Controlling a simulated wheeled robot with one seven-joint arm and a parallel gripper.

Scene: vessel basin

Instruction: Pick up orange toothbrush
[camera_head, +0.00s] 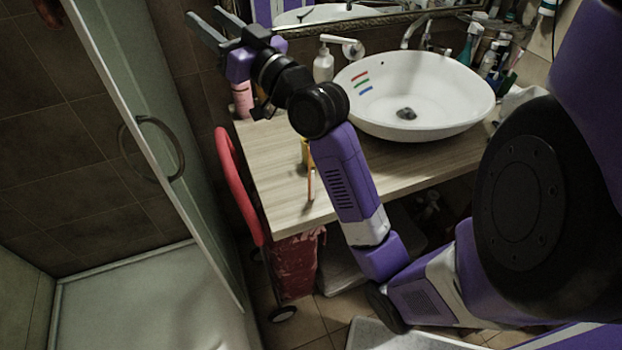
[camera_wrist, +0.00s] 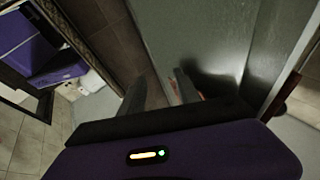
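A thin orange stick that looks like the toothbrush (camera_head: 311,185) is on the wooden counter near its front edge, just left of my forearm. A yellow thing (camera_head: 305,151) shows just behind it, partly hidden by my arm. My gripper (camera_head: 205,14) is raised at the upper left, well above and away from the stick, and points toward the glass shower side. Its two fingers are apart with nothing between them. The wrist view shows the spread fingers (camera_wrist: 160,78) too, with no toothbrush clearly visible there.
A white basin (camera_head: 440,120) stands on the counter (camera_head: 272,165). A white soap dispenser (camera_head: 323,63) and a pink bottle (camera_head: 242,99) stand behind my arm. Bottles and brushes crowd the back right. A glass shower door (camera_head: 150,120) and a red curved handle (camera_head: 229,170) are at left.

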